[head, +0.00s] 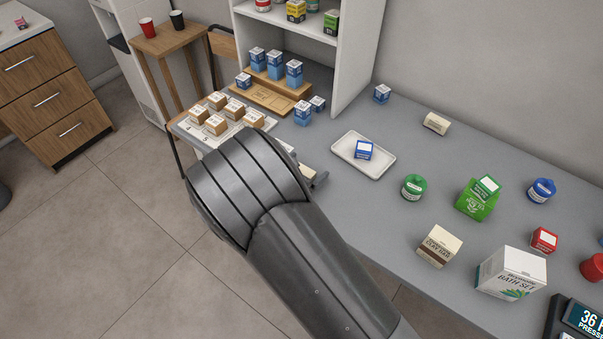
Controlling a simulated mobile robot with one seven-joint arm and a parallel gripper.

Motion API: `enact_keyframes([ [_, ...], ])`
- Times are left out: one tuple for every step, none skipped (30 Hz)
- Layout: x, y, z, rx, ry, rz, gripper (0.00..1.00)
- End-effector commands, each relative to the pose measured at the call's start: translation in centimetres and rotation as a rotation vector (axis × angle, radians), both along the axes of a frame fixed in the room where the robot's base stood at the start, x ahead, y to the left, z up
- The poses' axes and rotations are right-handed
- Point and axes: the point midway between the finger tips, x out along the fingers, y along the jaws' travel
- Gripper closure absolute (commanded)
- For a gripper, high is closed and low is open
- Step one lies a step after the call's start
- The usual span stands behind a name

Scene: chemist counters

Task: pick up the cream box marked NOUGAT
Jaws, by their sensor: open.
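No NOUGAT lettering can be read in this view. A cream box (436,123) lies on the grey counter near the wall, its print too small to read. A sliver of another cream thing (308,171) shows at the counter's front edge, mostly hidden behind my arm and right by my gripper (318,181). Only a dark edge of my gripper shows past the arm. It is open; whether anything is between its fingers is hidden.
A white tray (342,151) holds a blue box (364,150). Tan boxes (216,124) stand on a numbered board at left. Blue boxes (294,72) stand on a wooden step. A clay bar box (439,246), green jar (414,187) and bath set box (510,273) are right.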

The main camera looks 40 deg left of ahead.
Motion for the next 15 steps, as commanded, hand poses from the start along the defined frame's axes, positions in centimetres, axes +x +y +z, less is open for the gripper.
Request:
enact_keyframes([
  [-0.04, 0.01, 0.02, 0.000, 0.000, 0.000, 0.04],
  [-0.04, 0.01, 0.02, 0.000, 0.000, 0.000, 0.04],
  [-0.04, 0.01, 0.02, 0.000, 0.000, 0.000, 0.05],
  [-0.04, 0.01, 0.02, 0.000, 0.000, 0.000, 0.08],
  [-0.04, 0.01, 0.02, 0.000, 0.000, 0.000, 0.10],
  [-0.04, 0.01, 0.03, 0.000, 0.000, 0.000, 0.13],
  [-0.04, 0.01, 0.02, 0.000, 0.000, 0.000, 0.16],
  [-0.04, 0.01, 0.03, 0.000, 0.000, 0.000, 0.18],
  [-0.05, 0.01, 0.03, 0.000, 0.000, 0.000, 0.22],
  [-0.05, 0.01, 0.04, 0.000, 0.000, 0.000, 0.24],
  [-0.05, 0.01, 0.04, 0.000, 0.000, 0.000, 0.26],
  [-0.05, 0.01, 0.04, 0.000, 0.000, 0.000, 0.30],
  [-0.05, 0.01, 0.04, 0.000, 0.000, 0.000, 0.32],
  [-0.05, 0.01, 0.04, 0.000, 0.000, 0.000, 0.35],
  [-0.05, 0.01, 0.04, 0.000, 0.000, 0.000, 0.38],
])
